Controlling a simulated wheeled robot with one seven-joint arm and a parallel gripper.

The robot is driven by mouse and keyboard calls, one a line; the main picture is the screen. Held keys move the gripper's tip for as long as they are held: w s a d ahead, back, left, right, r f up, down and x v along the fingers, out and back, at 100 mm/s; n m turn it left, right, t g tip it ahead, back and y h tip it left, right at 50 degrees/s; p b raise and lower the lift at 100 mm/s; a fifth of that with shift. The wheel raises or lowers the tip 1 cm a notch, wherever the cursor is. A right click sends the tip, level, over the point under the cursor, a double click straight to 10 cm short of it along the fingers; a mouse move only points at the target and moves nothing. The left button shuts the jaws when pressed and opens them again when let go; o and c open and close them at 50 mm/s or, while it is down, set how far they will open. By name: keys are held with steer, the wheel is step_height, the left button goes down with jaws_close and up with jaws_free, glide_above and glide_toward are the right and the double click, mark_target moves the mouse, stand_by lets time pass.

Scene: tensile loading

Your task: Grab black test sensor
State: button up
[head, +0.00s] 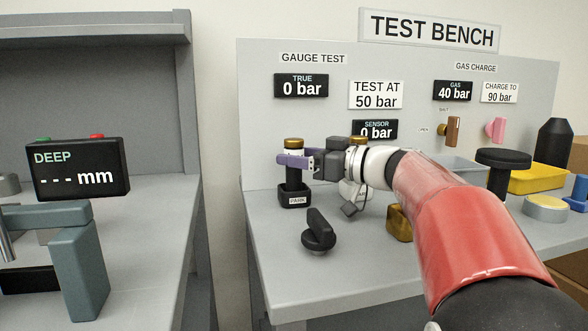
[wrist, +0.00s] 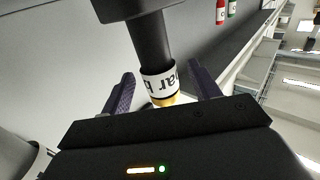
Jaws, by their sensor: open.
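The black test sensor (head: 293,175) stands upright in the dark holder labelled PARK (head: 294,198) on the bench. Its top has a gold band. In the wrist view the sensor (wrist: 151,45) shows as a black cylinder with a white printed label and a gold end. My gripper (head: 288,160) is open at the upper part of the sensor, its purple fingers level with it. In the wrist view the fingers of my gripper (wrist: 163,85) lie on either side of the sensor's labelled end, with gaps visible. The fingers partly hide the sensor in the head view.
A black knob (head: 318,232) stands on the bench in front of the holder. A brass-coloured block (head: 399,224) is partly behind my arm. A yellow tray (head: 538,180) and a black round-topped stand (head: 503,160) are at right. A DEEP display (head: 80,168) stands on the left bench.

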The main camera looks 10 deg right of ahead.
steer(key=x, duration=0.3)
steer(key=shift+w+a+p, duration=0.15)
steer(key=shift+a+p, duration=0.05)
steer(key=shift+p, duration=0.1)
steer(key=c, duration=1.2)
steer(key=shift+o, duration=0.2)
steer(key=shift+r, duration=0.1)
